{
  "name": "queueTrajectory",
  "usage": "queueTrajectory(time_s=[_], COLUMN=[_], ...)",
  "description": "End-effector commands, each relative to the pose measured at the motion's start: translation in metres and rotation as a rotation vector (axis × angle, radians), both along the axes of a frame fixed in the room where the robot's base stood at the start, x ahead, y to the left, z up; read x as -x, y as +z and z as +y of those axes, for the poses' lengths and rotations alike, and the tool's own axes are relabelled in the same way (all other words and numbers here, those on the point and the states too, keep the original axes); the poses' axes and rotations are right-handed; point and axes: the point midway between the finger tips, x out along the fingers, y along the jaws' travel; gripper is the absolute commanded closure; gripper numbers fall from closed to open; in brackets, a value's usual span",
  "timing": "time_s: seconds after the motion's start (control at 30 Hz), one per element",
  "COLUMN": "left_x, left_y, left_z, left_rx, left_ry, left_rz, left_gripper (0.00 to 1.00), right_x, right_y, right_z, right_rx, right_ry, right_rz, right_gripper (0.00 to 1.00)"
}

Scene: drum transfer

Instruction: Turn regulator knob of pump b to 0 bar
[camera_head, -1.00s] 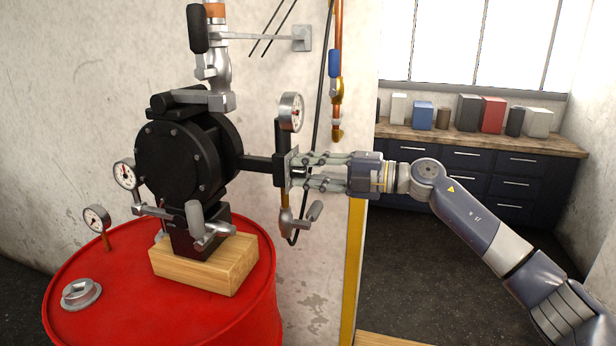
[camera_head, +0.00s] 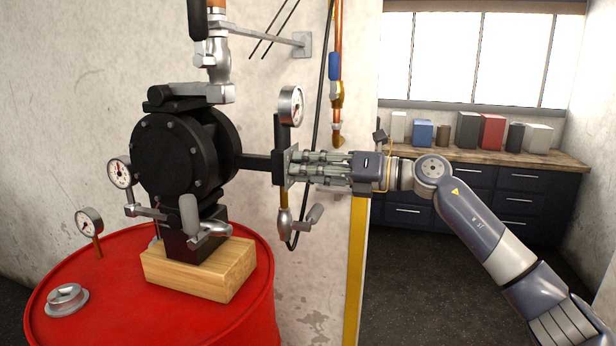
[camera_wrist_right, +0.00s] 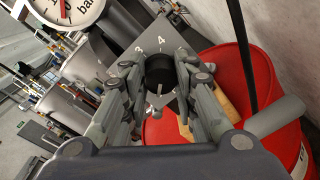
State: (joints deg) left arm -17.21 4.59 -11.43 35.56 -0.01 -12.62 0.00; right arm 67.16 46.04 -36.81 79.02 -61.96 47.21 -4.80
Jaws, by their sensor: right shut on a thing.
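The regulator's black knob (camera_wrist_right: 159,72) sits on a grey dial plate (camera_wrist_right: 178,106) in the right wrist view. The figures 3 and 4 show on the plate. My right gripper (camera_head: 296,167) reaches in from the right, level with the knob, and is shut on it. In the wrist view its fingers (camera_wrist_right: 158,84) stand on both sides of the knob. In the head view the fingers hide the knob. A round gauge (camera_head: 291,106) is mounted just above the regulator; its face shows partly in the wrist view, marked bar. My left gripper is not in view.
The black pump (camera_head: 180,155) stands on a wooden block (camera_head: 205,268) on a red drum (camera_head: 250,310). A lever valve (camera_head: 300,222) hangs just below the regulator. A yellow post (camera_head: 355,270) is below my right gripper. A cabinet counter (camera_head: 480,155) stands behind.

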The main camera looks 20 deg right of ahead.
Motion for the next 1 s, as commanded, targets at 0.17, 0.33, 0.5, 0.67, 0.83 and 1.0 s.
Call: queueTrajectory(time_s=[0.17, 0.33, 0.5, 0.67, 0.83, 1.0], left_x=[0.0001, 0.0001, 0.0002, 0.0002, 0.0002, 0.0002], left_y=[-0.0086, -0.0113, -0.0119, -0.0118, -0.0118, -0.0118], left_z=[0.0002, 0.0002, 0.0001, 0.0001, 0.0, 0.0], left_rx=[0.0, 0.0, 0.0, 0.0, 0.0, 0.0], left_ry=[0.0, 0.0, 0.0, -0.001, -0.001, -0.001], left_rz=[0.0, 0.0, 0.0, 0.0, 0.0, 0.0], left_gripper=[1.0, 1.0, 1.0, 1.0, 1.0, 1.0], right_x=[0.0001, 0.0001, 0.0001, 0.0001, 0.0001, 0.0], right_y=[-0.0031, -0.0024, -0.0019, -0.0017, -0.0018, -0.0014], right_z=[0.0006, 0.0005, 0.0005, 0.0005, 0.0005, 0.0003], right_rx=[0.047, 0.071, 0.08, 0.081, 0.081, 0.08], right_ry=[0.001, 0.001, 0.002, 0.002, 0.002, 0.001], right_rz=[-0.065, -0.099, -0.112, -0.114, -0.114, -0.114], right_gripper=[0.97, 0.97, 0.97, 0.97, 0.97, 0.53])
